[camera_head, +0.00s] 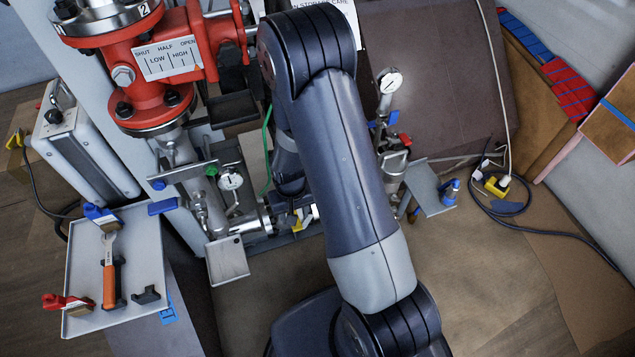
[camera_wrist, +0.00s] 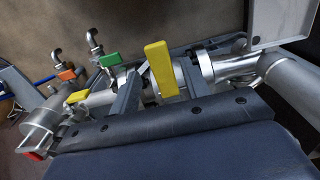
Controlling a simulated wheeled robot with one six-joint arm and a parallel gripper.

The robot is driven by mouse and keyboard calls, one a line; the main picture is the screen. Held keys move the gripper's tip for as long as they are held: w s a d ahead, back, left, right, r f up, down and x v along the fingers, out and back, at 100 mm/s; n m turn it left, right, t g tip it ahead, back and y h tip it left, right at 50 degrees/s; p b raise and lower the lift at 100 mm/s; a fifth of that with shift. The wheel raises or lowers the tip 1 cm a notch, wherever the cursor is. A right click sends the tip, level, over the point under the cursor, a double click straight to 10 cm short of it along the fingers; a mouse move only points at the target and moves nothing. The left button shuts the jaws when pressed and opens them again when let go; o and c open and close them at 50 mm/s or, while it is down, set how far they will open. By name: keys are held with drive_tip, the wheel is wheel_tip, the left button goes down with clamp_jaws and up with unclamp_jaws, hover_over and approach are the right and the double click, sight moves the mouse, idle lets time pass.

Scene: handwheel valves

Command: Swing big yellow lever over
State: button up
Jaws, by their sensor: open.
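The big yellow lever (camera_wrist: 160,68) stands up from a silver pipe in the middle of the wrist view. My gripper (camera_wrist: 158,78) is open, with one grey finger to the left of the lever and one to its right. The lever shows between the fingers, and I cannot tell whether either finger touches it. In the head view, a bit of yellow (camera_head: 298,223) shows low beside my arm, but my arm hides most of that area and my gripper is not clearly visible there.
In the wrist view, a green lever (camera_wrist: 110,60), an orange lever (camera_wrist: 66,75) and a smaller yellow lever (camera_wrist: 77,97) sit to the left. In the head view, a red valve (camera_head: 150,65) stands upper left and a tool tray (camera_head: 140,240) lower left.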

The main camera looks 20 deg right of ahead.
wheel_tip(320, 180, down, 4)
drive_tip(key=shift+r+b, duration=0.15)
drive_tip(key=shift+b, duration=0.85)
drive_tip(key=shift+r, duration=0.2)
drive_tip(key=shift+f, duration=0.1)
drive_tip(key=shift+c, duration=0.4)
drive_tip(key=c, duration=0.7)
